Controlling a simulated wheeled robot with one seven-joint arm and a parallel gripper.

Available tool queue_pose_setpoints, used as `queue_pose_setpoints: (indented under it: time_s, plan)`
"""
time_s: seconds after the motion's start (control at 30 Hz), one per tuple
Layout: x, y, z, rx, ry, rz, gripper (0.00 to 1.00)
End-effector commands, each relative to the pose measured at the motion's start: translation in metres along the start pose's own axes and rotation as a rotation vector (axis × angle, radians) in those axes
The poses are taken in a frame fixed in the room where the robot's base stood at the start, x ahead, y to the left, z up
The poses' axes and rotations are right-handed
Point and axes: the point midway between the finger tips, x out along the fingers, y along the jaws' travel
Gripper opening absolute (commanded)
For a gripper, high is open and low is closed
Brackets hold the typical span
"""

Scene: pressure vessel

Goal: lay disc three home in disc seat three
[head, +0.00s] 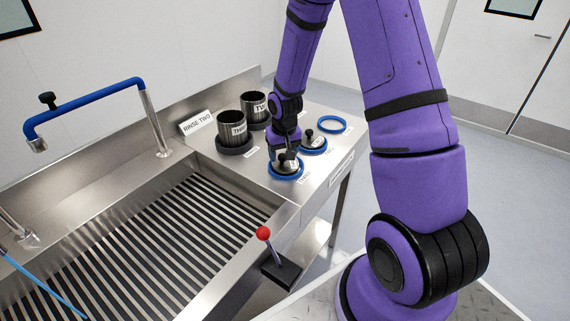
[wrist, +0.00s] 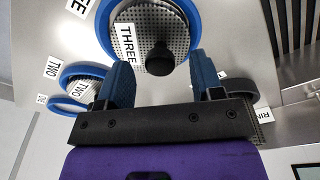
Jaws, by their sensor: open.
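Disc three (wrist: 140,40), a perforated plate with a THREE label and a black knob (wrist: 159,60), lies within the blue ring of disc seat three (wrist: 193,18) in the wrist view. I cannot tell whether it lies fully flat. In the head view, the blue ring (head: 271,173) is at the near end of the row of seats, partly behind my gripper. My gripper (wrist: 161,68) is open, its two blue fingers on either side of the knob and apart from it. The gripper also shows low over the seat in the head view (head: 287,155).
Another blue ring (head: 323,150) holds a knobbed disc just behind, and a farther ring (head: 332,124) looks empty. Two dark cylinders (head: 232,128) (head: 254,107) stand to the left on the steel top. A slatted sink (head: 150,240) and a red-knobbed lever (head: 264,233) are nearer.

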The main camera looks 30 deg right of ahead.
Motion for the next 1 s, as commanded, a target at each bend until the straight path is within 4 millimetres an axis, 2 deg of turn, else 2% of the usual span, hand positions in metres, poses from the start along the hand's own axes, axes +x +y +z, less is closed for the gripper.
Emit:
queue_pose_setpoints:
  time_s: [0.1, 0.2, 0.47, 0.57, 0.7, 0.73, 0.77, 1.0]
  plan:
    - [0.014, 0.000, 0.000, -0.001, -0.002, 0.000, 0.60]
    - [0.020, 0.000, 0.000, 0.000, 0.000, 0.000, 0.60]
    - [0.021, 0.000, 0.000, 0.000, 0.001, 0.000, 0.60]
    - [0.021, 0.000, 0.000, 0.000, 0.001, 0.000, 0.40]
    - [0.021, 0.000, 0.000, 0.000, 0.001, 0.000, 0.08]
    - [0.021, 0.000, 0.000, 0.000, 0.001, 0.000, 0.03]
    - [0.021, 0.000, 0.000, 0.000, 0.001, 0.000, 0.00]
    - [0.020, 0.000, -0.001, 0.000, 0.002, 0.000, 0.00]
